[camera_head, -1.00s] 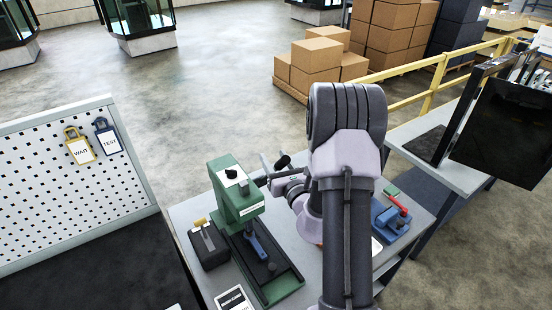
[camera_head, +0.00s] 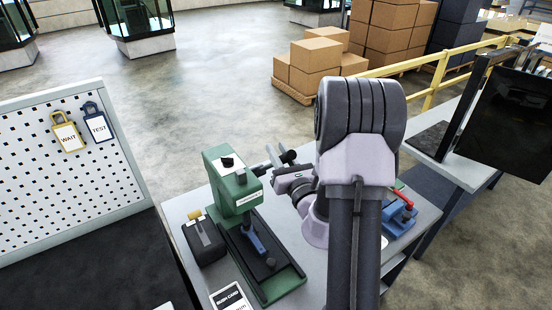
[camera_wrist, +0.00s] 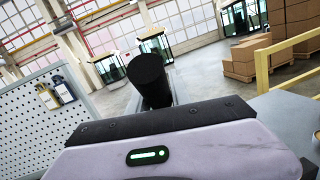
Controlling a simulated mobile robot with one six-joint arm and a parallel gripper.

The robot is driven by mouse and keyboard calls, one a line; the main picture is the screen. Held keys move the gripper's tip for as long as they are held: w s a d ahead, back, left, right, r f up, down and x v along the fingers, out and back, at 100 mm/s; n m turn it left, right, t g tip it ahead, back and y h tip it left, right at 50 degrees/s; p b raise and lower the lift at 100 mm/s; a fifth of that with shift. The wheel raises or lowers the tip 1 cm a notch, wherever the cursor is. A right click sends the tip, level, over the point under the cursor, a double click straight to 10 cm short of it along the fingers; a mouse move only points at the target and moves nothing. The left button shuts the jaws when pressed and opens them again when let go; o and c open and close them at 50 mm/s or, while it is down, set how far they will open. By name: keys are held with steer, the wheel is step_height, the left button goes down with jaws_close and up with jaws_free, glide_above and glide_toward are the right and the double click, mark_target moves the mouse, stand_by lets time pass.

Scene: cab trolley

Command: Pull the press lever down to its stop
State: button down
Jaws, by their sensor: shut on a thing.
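The green arbor press (camera_head: 232,181) stands on the bench with its ram over a dark base plate. Its press lever reaches out on the right side toward my gripper, and a black knob (camera_head: 289,157) shows at the jaws. My gripper (camera_head: 272,164) is shut on the lever beside the press head, with my arm coming in from the right. In the wrist view the black lever grip (camera_wrist: 150,80) stands up, tilted, just beyond the gripper's body. The finger contact and much of the lever are hidden.
A dark box (camera_head: 204,240) stands left of the press, and a white card (camera_head: 231,298) lies in front. A blue fixture with a red handle (camera_head: 398,216) is at right, partly behind my arm. A pegboard (camera_head: 60,185) borders the left; a monitor (camera_head: 510,120) stands right.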

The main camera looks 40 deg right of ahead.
stand_by(0.3)
steer(key=shift+f, duration=0.1)
steer(key=shift+s+f+b, duration=0.15)
steer(key=shift+f+b, duration=0.25)
steer(key=shift+b, duration=0.55)
steer(key=s+f+t+b, duration=0.1)
steer(key=b, duration=0.3)
steer(key=shift+s, duration=0.1)
steer(key=shift+s+a+t+b, duration=0.1)
steer(key=shift+s+t+b, duration=0.2)
steer(key=shift+b, duration=0.65)
steer(key=shift+r, duration=0.2)
steer(key=shift+f, duration=0.1)
